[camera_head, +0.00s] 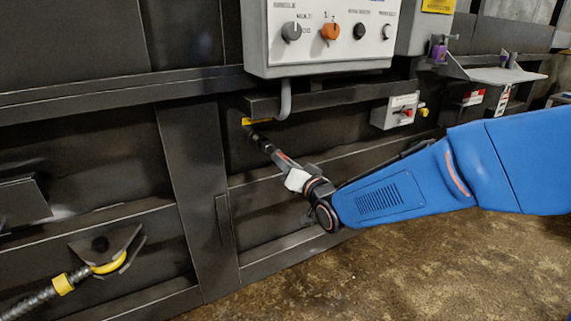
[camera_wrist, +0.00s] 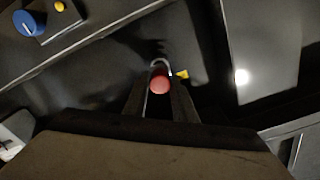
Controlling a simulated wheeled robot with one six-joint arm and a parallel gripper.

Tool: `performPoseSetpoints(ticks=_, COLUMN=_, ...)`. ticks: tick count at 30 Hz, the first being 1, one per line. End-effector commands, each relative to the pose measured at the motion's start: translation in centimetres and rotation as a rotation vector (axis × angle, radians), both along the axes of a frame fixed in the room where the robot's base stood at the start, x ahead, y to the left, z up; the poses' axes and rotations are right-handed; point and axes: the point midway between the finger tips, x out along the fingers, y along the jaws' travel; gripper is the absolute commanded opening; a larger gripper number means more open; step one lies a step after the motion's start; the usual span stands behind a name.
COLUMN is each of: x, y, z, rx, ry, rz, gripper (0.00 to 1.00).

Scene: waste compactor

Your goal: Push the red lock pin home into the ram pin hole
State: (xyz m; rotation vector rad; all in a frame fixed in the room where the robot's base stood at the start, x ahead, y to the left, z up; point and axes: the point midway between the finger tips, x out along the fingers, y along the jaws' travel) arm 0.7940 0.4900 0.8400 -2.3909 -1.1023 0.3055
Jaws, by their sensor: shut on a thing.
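The red lock pin (camera_wrist: 160,84) shows in the wrist view as a round red end between my two fingers. My gripper (camera_wrist: 161,95) is shut on it. A pale curved metal rim (camera_wrist: 161,63) shows just beyond the red end; I cannot tell if it is the hole's edge or part of the pin. In the head view my gripper (camera_head: 262,143) reaches up and left to the dark wall, below a yellow label (camera_head: 257,121). The pin's shaft and the hole are hidden, so how deep the pin sits cannot be told.
A grey control box (camera_head: 330,60) with knobs hangs above my gripper, with a conduit (camera_head: 285,98) below it. A small grey box (camera_head: 395,112) with red and yellow parts is to the right. A hose with a yellow hook (camera_head: 108,262) is at lower left.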

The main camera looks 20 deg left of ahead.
Motion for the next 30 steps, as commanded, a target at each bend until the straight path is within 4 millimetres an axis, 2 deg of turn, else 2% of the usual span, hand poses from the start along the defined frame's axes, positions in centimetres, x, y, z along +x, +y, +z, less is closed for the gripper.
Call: performPoseSetpoints(ticks=30, x=1.1, y=1.2, z=0.1, rx=0.001, ry=-0.001, rz=0.000, gripper=0.00)
